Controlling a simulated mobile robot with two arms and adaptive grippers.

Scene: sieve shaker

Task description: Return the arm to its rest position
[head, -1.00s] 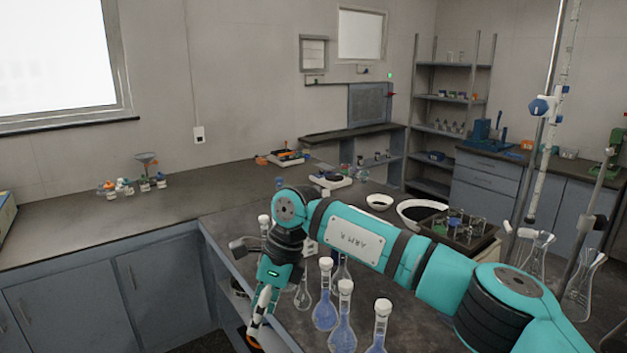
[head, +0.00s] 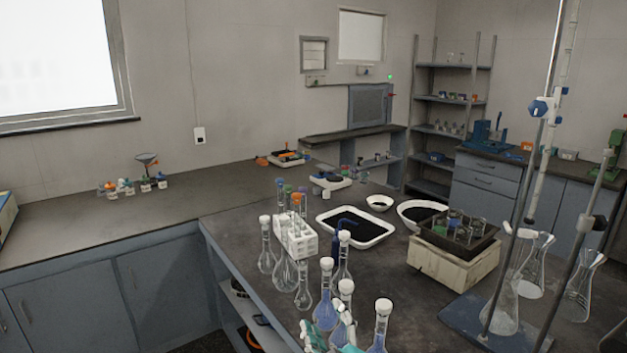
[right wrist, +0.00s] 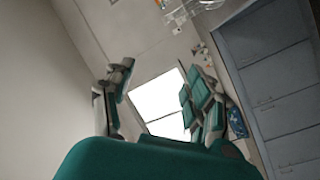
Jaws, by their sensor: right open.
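My right arm no longer crosses the bench in the head view. Only a small white and teal part of my right gripper (head: 343,332) shows at the bottom edge, in front of the blue-filled flasks. In the right wrist view my right gripper (right wrist: 160,92) has its two fingers spread wide apart, with nothing between them. Behind them are a wall, a bright window (right wrist: 160,96) and grey cabinets (right wrist: 268,75). My left gripper is not in view.
Stoppered flasks (head: 326,312) stand near the bench's front edge, close to my gripper. Behind are a white tube rack (head: 297,240), a black-filled tray (head: 375,238) and a boxy shaker (head: 448,268). Stands and conical flasks (head: 504,310) are at right.

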